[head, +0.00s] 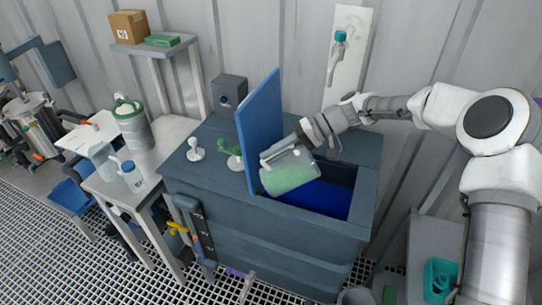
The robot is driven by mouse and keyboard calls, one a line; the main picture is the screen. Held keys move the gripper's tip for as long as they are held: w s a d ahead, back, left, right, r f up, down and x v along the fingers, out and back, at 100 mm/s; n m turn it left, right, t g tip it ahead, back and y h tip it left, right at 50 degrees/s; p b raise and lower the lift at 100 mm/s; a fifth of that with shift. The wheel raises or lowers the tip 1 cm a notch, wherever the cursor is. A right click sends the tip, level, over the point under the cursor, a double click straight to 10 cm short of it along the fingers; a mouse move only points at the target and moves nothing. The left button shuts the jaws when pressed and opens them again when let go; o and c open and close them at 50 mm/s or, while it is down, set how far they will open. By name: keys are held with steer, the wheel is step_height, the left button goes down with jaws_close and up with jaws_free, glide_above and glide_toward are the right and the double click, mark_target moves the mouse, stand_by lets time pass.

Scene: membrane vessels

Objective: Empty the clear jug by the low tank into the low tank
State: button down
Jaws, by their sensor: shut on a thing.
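The low tank (262,238) is a dark blue-grey box with its blue lid (262,125) standing open and upright. Inside its opening a deep blue surface (318,198) shows. My gripper (283,158) is shut on the clear jug (289,176), which is tilted over the left part of the opening. Pale green contents are visible in the jug. The fingers partly hide the jug's upper side. I cannot tell whether anything is flowing out of it.
Left of the tank, a table holds a green-banded canister (133,128), a blue-capped bottle (132,178) and a clear container (103,160). White and green valve handles (195,151) stand on the tank top beside the lid. A corrugated wall rises behind.

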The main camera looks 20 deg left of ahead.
steer(key=shift+w+d+r+y+b, duration=0.1)
steer(key=shift+w+d+y+b, duration=0.1)
steer(key=shift+d+y+b, duration=0.15)
steer(key=shift+w+g+y, duration=0.1)
steer(key=shift+g+y, duration=0.15)
steer(key=shift+g, duration=0.05)
steer(key=shift+w+d+f+b, duration=0.1)
steer(key=shift+d+f+b, duration=0.15)
steer(key=shift+b, duration=0.35)
steer(key=shift+w+d+g+y+b, duration=0.3)
steer(key=shift+g+y+b, duration=0.1)
steer(key=shift+y+b, duration=0.1)
steer(key=shift+d+r, duration=0.1)
steer(key=shift+d, duration=0.1)
